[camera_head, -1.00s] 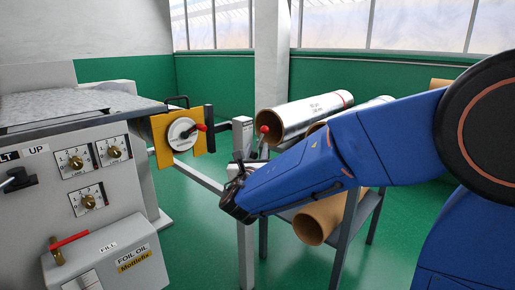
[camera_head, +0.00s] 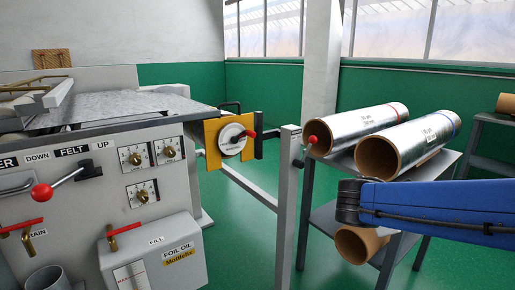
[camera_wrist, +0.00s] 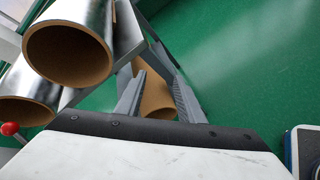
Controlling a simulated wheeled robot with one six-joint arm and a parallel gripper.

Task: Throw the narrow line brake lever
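A lever with a red ball knob (camera_head: 312,139) stands on the grey post (camera_head: 288,185) right of the machine, close to the foil roll ends. The label on the post is too small to read, so I cannot tell whether it names the narrow line brake. The red knob also shows at the left edge of the wrist view (camera_wrist: 10,128). My gripper is open and empty in the wrist view (camera_wrist: 158,100), its two grey fingers apart, with a cardboard tube behind them. In the head view my arm's dark end is right of and below the knob, apart from it; the fingers are not distinct there.
Two foil rolls (camera_head: 410,145) lie on a grey rack (camera_head: 325,215), with a cardboard tube (camera_head: 360,243) lower down. A yellow plate (camera_head: 212,150) carries a round dial with a red-tipped handle. The machine (camera_head: 90,215) at left has another red-knobbed lever (camera_head: 42,193). Green floor is clear between.

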